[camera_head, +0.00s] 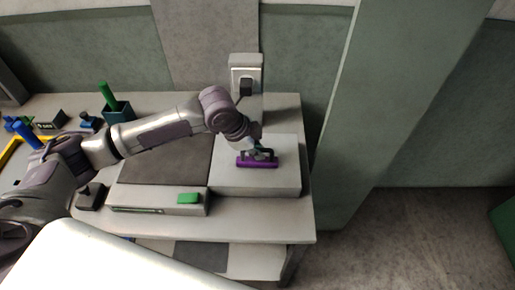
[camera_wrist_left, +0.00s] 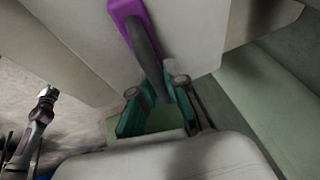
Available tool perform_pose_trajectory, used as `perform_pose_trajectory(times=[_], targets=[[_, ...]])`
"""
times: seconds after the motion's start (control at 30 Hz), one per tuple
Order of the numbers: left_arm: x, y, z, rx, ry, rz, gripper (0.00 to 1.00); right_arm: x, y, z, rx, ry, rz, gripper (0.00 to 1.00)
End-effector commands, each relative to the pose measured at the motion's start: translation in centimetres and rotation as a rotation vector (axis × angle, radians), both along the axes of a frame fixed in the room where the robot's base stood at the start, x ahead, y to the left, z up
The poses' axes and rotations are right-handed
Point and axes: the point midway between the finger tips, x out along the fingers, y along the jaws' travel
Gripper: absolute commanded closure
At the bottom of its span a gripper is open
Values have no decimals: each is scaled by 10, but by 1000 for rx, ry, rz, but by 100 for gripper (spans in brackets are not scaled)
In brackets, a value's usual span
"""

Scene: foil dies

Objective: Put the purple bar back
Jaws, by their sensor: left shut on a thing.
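The purple bar (camera_head: 257,163) is at the white block (camera_head: 284,183) on the right part of the table. It lies level across the block's top in the head view; whether it touches the surface I cannot tell. My left gripper (camera_head: 258,151) is just above the bar and shut on it. In the left wrist view, the purple bar (camera_wrist_left: 127,12) shows at the top, with a dark grey stem running from it to the teal fingers of my left gripper (camera_wrist_left: 155,100). My right gripper is not in view.
A flat dark panel (camera_head: 180,157) lies left of the white block. In front is a light strip with a green piece (camera_head: 188,198). A green rod (camera_head: 104,94) stands in a dark holder (camera_head: 118,113) at the back left.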

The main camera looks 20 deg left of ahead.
Motion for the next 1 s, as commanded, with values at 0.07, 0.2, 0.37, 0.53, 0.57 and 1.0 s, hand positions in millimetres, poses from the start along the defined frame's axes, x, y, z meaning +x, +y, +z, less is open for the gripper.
perform_pose_trajectory(times=[0.07, 0.2, 0.37, 0.53, 0.57, 1.0], targets=[[0, 0, -2, 0, 1, 0, 82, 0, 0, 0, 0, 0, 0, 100], [0, 0, -1, 1, 1, 0, 62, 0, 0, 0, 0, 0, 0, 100], [0, 0, -1, 1, 1, 0, 62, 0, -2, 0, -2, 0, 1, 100], [0, 0, 2, 0, -1, 0, 62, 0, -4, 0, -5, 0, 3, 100], [0, 1, 3, 1, -1, 1, 62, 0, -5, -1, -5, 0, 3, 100], [-24, 28, 79, 0, -2, 2, 62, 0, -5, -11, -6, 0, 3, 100]])
